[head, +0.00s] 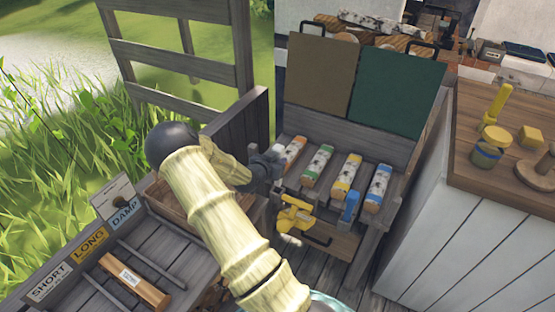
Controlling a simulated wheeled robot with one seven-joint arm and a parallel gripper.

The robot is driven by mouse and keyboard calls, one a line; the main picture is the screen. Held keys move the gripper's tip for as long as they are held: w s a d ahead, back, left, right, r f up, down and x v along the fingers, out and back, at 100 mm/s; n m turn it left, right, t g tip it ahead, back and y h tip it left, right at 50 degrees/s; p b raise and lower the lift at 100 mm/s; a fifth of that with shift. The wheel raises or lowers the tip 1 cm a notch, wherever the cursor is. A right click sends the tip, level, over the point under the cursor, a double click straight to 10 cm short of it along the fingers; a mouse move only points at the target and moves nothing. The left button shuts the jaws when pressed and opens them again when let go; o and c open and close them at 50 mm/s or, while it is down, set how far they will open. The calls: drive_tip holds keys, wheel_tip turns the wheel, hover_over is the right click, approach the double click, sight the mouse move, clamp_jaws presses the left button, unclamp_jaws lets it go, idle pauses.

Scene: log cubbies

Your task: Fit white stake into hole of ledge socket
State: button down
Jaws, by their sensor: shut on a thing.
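My gripper (293,222), bright yellow, is at the front of the grey log rack, near the left end of its ledge. It is small in the head view, and the finger gap is hard to make out. A short pale piece, which looks like the white stake (292,240), sticks out just below the gripper at a tilt. Its upper part is hidden by the gripper. A blue upright piece (350,207) stands on the front ledge to the right of my gripper. The hole of the ledge socket is not clearly visible; I cannot tell whether the stake touches it.
Banded logs lie in the rack, including a yellow-banded log (345,178) and a blue-banded log (377,187). A wooden counter (530,195) with yellow pieces stands at right. A grey sorting bench (165,255) with signs and a wooden block (134,284) is at lower left.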

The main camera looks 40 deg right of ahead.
wheel_tip(320, 180, down, 2)
drive_tip(key=shift+a+b, duration=0.15)
drive_tip(key=shift+b, duration=0.35)
drive_tip(key=b, duration=0.4)
hover_over(277, 186)
drive_tip(key=shift+w+d+f, duration=0.15)
drive_tip(key=shift+f, duration=1.2)
drive_tip(key=shift+w+d+f, duration=0.1)
drive_tip(key=shift+f, duration=1.25)
idle(1.1)
drive_tip(key=shift+r, duration=0.15)
drive_tip(key=shift+r+p, duration=1.55)
drive_tip(key=shift+r, duration=0.7)
idle(0.7)
